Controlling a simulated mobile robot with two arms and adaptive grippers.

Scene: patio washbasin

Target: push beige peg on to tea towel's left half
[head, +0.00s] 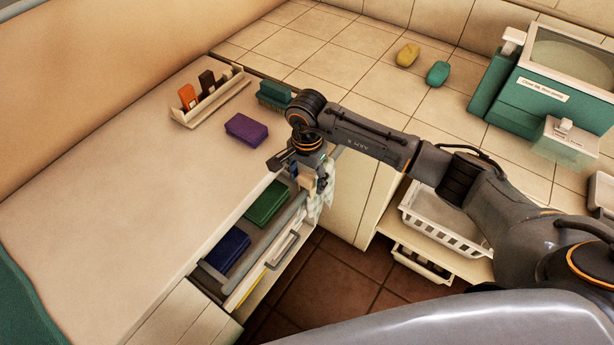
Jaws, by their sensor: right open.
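The tea towel (326,203), a pale patterned cloth, hangs at the far end of the rail along the open drawer's front. My right arm reaches in from the right, and its gripper (311,183) points down just above the towel, covering much of it. The gripper is open. A small beige piece (305,181), apparently the beige peg, shows right at the fingers, at the towel's top. I cannot tell whether the fingers touch it or how far it is on the towel. A small blue piece (294,169) shows just left of it. My left gripper is out of view.
The open drawer holds a green folded cloth (267,203) and a blue one (227,250). A purple block (246,129) and a cream rack (210,99) stand on the counter, mostly clear at left. A white basket (440,226) sits below my arm.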

